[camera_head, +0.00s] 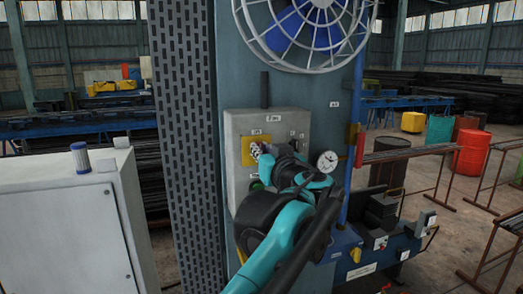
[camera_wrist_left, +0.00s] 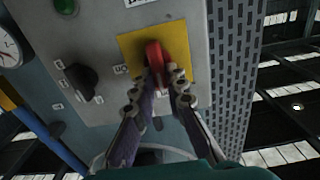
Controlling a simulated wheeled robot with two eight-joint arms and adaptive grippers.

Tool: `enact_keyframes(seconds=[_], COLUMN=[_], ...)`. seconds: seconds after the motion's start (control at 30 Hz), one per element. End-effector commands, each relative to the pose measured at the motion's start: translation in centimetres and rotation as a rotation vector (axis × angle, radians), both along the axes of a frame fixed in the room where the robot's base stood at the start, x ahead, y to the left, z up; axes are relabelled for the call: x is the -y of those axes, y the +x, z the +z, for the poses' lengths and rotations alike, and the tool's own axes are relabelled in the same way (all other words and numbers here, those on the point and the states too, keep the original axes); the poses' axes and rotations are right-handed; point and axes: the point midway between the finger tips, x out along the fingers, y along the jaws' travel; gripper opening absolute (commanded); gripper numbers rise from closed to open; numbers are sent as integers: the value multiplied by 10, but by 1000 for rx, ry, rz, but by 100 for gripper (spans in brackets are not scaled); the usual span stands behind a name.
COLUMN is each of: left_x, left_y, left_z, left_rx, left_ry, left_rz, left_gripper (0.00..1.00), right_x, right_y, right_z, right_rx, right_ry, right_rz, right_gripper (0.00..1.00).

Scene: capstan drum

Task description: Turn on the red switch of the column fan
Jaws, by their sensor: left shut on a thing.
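The red switch (camera_wrist_left: 154,58) sits on a yellow plate (camera_wrist_left: 180,42) on the grey control box (camera_head: 236,128). The box is on the blue-grey column (camera_head: 330,105) below the fan (camera_head: 310,25). In the left wrist view my left gripper (camera_wrist_left: 158,90) has its two fingertips closed on both sides of the red handle. In the head view my left gripper (camera_head: 264,150) reaches the yellow plate (camera_head: 249,146) and hides most of the switch. My right gripper is not in view.
A black knob (camera_wrist_left: 83,82) and a green button (camera_wrist_left: 65,6) sit beside the plate. A round gauge (camera_head: 327,161) is right of my gripper. A blue pipe (camera_head: 356,90) runs up the column's right side. A white cabinet (camera_head: 65,220) stands at left.

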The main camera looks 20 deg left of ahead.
Motion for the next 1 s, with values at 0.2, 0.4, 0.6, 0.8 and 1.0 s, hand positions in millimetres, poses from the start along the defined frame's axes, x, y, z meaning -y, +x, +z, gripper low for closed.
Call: enact_keyframes(seconds=[0.2,0.4,0.6,0.8,1.0], left_x=[1,3,5,7,8], left_y=[1,2,4,5,6], left_z=[1,1,0,-2,-3], left_rx=[-47,-132,-238,-343,-450], left_ry=[70,196,352,510,668], left_rz=[0,1,1,1,0], left_gripper=[0,0,0,0,0], right_x=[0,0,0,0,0], right_y=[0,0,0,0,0], right_z=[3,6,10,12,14], right_rx=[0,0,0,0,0], right_ry=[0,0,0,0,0], right_rz=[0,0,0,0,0], right_gripper=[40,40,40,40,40])
